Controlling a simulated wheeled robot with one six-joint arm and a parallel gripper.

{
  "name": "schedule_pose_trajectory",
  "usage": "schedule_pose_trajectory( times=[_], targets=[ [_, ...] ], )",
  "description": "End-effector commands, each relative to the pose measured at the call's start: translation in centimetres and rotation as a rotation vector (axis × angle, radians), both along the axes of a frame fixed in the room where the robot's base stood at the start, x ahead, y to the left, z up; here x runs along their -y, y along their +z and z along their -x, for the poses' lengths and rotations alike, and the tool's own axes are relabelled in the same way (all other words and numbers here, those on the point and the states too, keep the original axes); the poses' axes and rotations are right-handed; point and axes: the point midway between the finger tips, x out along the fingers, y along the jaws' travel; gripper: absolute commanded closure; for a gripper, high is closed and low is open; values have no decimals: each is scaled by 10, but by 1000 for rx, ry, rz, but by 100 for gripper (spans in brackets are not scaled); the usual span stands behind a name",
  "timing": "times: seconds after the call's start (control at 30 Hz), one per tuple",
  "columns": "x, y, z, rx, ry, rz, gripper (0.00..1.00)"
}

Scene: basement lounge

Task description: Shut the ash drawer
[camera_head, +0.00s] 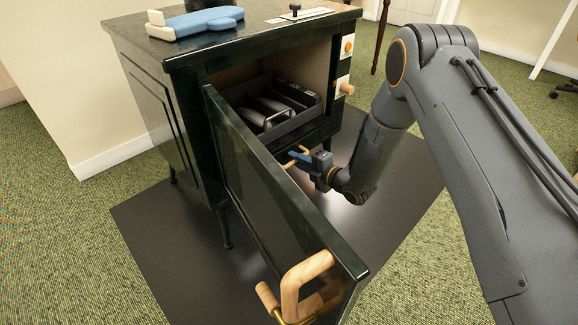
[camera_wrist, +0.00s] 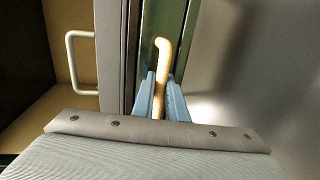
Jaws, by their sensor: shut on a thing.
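The dark green stove (camera_head: 150,95) stands on a dark floor plate. My gripper (camera_head: 296,161) is low at its front, behind the open door (camera_head: 275,190). In the wrist view, the two blue fingers (camera_wrist: 160,92) are shut on a wooden handle (camera_wrist: 161,52), one on each side of it. The handle sits against a narrow green front (camera_wrist: 152,20), which looks like the ash drawer's. In the head view the door hides most of that front, so I cannot tell how far the drawer is out.
The door is swung open towards me, its wooden handle (camera_head: 292,288) near the bottom edge. A dark tray with a wire handle (camera_head: 278,117) is in the chamber above my gripper. A blue-and-white object (camera_head: 195,22) lies on top.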

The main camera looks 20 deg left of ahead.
Motion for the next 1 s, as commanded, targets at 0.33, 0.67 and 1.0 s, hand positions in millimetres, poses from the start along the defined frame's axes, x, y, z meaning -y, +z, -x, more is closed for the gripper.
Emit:
schedule_pose_trajectory(
  times=[0.33, 0.67, 1.0],
  targets=[
    [3, 0, -7, 1, -10, 0, 84],
    [2, 2, -7, 3, -8, -3, 80],
    [42, 10, 9, -2, -18, 1, 80]
  ],
)
